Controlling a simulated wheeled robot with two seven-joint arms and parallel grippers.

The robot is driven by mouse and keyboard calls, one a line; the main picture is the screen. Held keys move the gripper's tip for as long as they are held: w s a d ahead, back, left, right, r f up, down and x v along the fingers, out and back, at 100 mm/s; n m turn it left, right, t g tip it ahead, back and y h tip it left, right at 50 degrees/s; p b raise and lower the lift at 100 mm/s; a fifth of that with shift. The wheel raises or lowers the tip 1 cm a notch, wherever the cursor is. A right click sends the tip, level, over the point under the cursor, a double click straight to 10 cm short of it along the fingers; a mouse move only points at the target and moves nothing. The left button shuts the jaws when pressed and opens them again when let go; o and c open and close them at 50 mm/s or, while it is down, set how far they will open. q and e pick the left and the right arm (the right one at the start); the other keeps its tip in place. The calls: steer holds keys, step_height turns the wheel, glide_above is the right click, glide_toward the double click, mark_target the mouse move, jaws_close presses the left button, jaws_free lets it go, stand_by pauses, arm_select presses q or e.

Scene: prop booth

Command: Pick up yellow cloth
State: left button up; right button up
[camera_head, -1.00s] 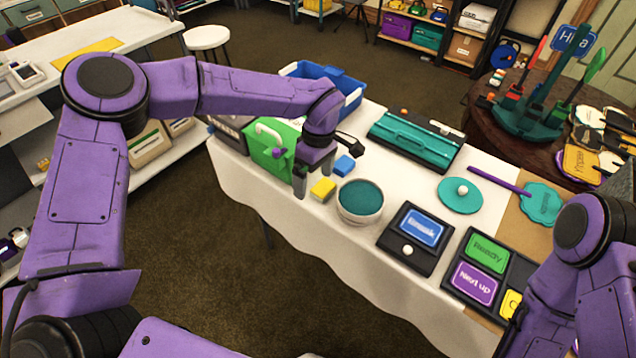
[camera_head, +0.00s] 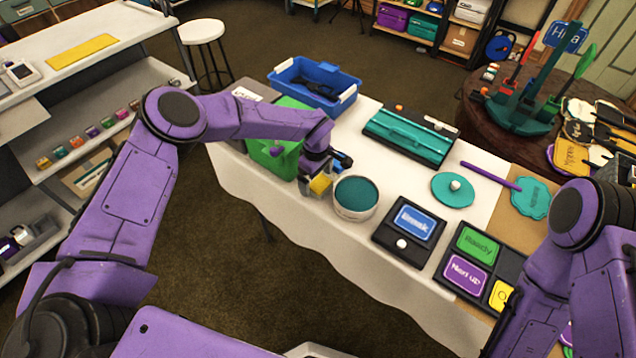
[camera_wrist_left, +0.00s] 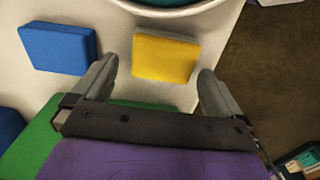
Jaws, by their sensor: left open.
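The yellow cloth (camera_wrist_left: 165,57) is a small folded square on the white table, seen in the left wrist view just beyond and between my open fingertips. It also shows in the head view (camera_head: 320,184), partly hidden by my left gripper. My left gripper (camera_head: 318,187) is open, and in the left wrist view its two fingers (camera_wrist_left: 160,82) stand apart with nothing between them at their bases. A similar blue folded cloth (camera_wrist_left: 58,48) lies left of the yellow one in the wrist view. My right arm is at the right of the head view, but its gripper is out of sight.
A round bowl with a teal top (camera_head: 356,196) stands close beside the yellow cloth. A green box (camera_head: 272,150) is behind my left gripper, and a blue bin (camera_head: 290,78) is farther back. A black sign panel (camera_head: 388,236) lies to the right. The table's front edge is near.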

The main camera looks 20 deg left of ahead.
mark_target(316, 192)
arm_select(q)
steer(key=c, duration=1.2)
steer(key=shift+r, duration=0.15)
steer(key=shift+w+r, duration=0.1)
steer(key=shift+r, duration=0.2)
steer(key=s+r, duration=0.1)
steer(key=r, duration=0.1)
steer(key=s+r+b, duration=0.1)
steer(key=r, duration=0.1)
steer(key=s+d+r+b, duration=0.1)
steer(key=s+r, duration=0.1)
steer(key=r, duration=0.1)
steer(key=shift+d, duration=0.1)
steer(key=s+d+r, duration=0.1)
steer(key=s, duration=0.2)
steer(key=s+d+r+b, duration=0.1)
steer(key=s+r, duration=0.1)
steer(key=s, duration=0.1)
steer(key=s+r+b, duration=0.1)
steer(key=s+r, duration=0.1)
steer(key=s, duration=0.1)
steer(key=shift+s+d+r, duration=0.1)
steer(key=shift+s+d, duration=0.25)
steer(key=shift+d, duration=0.05)
